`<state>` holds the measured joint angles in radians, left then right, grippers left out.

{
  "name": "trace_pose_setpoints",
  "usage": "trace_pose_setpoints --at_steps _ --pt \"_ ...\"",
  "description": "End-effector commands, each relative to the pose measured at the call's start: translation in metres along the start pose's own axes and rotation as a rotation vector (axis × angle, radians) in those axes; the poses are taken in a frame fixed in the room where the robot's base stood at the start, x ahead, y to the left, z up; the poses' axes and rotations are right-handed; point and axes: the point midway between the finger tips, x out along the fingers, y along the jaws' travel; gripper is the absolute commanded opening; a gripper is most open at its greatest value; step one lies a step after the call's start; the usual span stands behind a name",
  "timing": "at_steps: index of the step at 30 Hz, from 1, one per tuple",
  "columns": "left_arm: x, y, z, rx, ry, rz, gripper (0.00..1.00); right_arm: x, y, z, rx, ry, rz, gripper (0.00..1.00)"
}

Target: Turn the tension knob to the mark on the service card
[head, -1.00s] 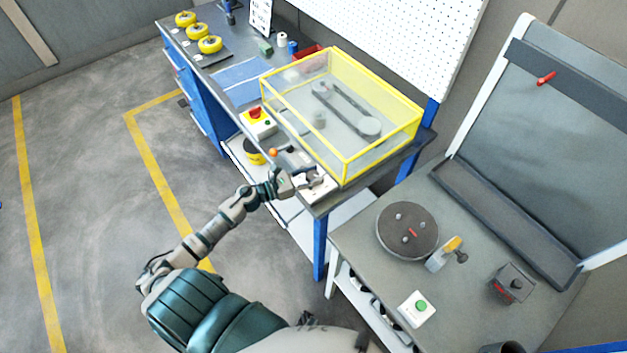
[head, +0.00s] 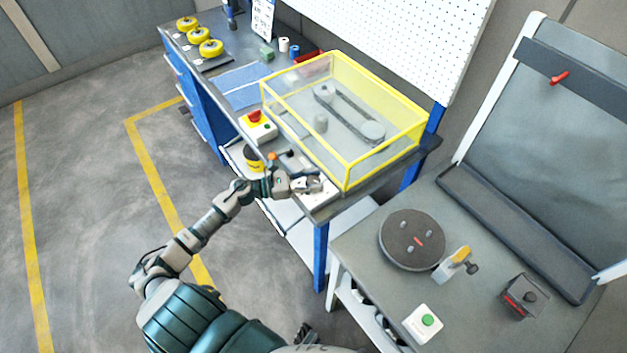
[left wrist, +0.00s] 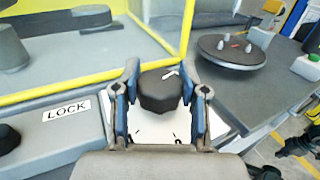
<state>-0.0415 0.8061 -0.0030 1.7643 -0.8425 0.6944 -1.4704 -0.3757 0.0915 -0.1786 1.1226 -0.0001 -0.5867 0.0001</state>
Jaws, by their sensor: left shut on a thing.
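My left gripper (left wrist: 160,95) is shut on the dark tension knob (left wrist: 158,95), one finger on each side of it. A white pointer mark shows on top of the knob, toward the upper right in the left wrist view. The white dial plate (left wrist: 150,128) lies under the knob; a few dark ticks show, and the rest is covered by the gripper. In the head view the left gripper (head: 310,186) is at the bench's front corner and hides most of the knob. A white sheet (head: 263,20), likely the service card, stands at the back; its print is too small to read.
A yellow-framed clear guard (head: 345,172) stands right behind the plate. A LOCK label (left wrist: 67,110) is left of the knob. A red-and-yellow switch (head: 257,122) and an orange-tipped lever (head: 272,157) are nearby. A side table with a round turntable (head: 412,240) stands to the right.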

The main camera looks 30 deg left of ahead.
Motion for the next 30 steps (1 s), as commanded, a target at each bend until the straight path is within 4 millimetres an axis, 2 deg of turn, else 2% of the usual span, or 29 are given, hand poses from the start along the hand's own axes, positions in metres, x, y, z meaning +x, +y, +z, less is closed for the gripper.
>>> trace_pose_setpoints --at_steps 3,4,7,16,19,23,30 --pt "-0.001 0.002 0.001 0.002 -0.001 0.006 0.08 0.0 0.0 0.001 0.0 0.0 0.0 0.0" --pt "-0.001 0.002 0.001 0.002 -0.001 0.006 0.45 0.0 0.0 0.0 0.0 0.0 0.0 0.0" --pt "-0.001 0.002 0.001 0.002 -0.001 0.005 0.69 0.0 0.0 0.0 0.0 0.0 0.0 0.0" --pt "-0.001 0.0 0.001 0.001 0.0 0.003 0.69 0.001 -0.001 0.001 0.001 -0.002 -0.001 0.0" --pt "-0.006 0.0 0.0 0.0 0.001 0.002 0.69 0.001 -0.001 0.002 0.002 -0.002 -0.002 0.0" --pt "-0.028 0.0 -0.001 0.0 0.003 0.003 0.69 0.0 0.0 0.001 0.001 -0.001 -0.002 0.0" --pt "-0.083 0.002 -0.002 -0.004 0.001 0.006 0.69 0.0 0.0 0.001 0.001 -0.001 -0.001 0.0"
